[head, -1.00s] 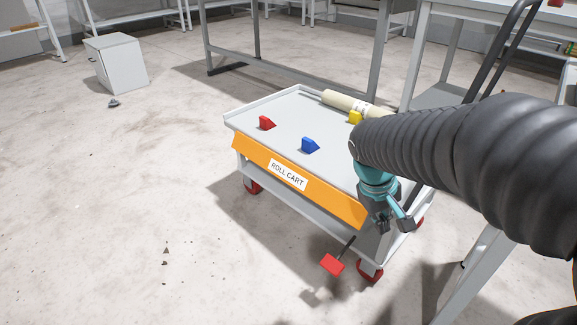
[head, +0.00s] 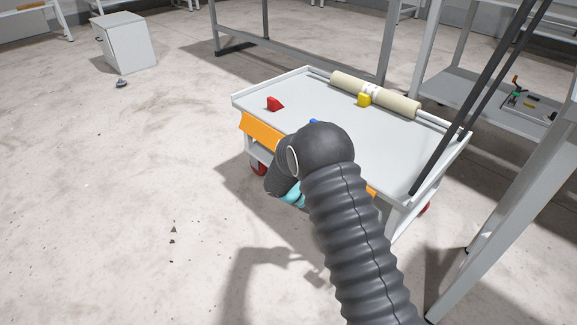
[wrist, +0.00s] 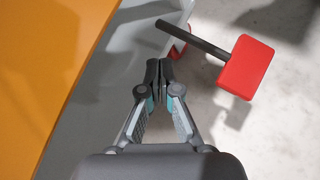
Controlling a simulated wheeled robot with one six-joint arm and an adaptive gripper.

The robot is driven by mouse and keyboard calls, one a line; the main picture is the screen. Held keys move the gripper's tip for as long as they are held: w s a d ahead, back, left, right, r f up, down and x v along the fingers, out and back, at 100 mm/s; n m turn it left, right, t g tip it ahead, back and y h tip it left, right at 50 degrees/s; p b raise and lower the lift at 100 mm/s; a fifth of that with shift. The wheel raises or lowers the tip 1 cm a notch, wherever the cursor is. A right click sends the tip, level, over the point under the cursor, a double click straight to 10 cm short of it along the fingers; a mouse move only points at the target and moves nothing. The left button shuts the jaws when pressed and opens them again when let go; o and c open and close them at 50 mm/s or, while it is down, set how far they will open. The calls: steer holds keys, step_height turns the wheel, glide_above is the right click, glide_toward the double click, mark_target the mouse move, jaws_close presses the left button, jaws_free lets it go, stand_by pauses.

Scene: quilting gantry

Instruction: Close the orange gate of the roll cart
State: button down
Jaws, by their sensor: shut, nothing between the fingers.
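The orange gate (head: 260,131) hangs along the front edge of the roll cart (head: 390,150), slanting outward and below the level of its top. My arm hides most of the gate in the head view. In the wrist view the gate (wrist: 45,65) fills the left side as a flat orange panel. My gripper (wrist: 158,66) is shut and empty, to the right of the gate's edge with a gap between them. A red pedal (wrist: 247,67) on a dark rod lies to the right of the fingertips. The head view hides the fingertips behind my arm.
A grey table frame (head: 510,180) stands close on the right.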

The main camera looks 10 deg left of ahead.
steer(key=w+a+f+n+t+h, duration=0.1)
steer(key=w+a+n+t+h, duration=0.1)
steer(key=w+a+n+t, duration=0.3)
steer(key=w+a+f+n+t+h, duration=0.2)
steer(key=w+a+n+t+h, duration=0.15)
steer(key=w, duration=0.35)
steer(key=a+n+t, duration=0.5)
steer(key=a+t, duration=0.6)
step_height(320, 180, up, 8)
steer(key=w+d, duration=0.2)
steer(key=shift+d, duration=0.2)
steer(key=shift+w+r+y, duration=0.1)
steer(key=shift+r+y, duration=0.05)
steer(key=shift+y, duration=0.1)
steer(key=shift+g, duration=0.25)
steer(key=shift+a+r+g+y+p, duration=0.15)
steer(key=shift+g+y+p, duration=0.25)
steer(key=shift+y+p, duration=0.1)
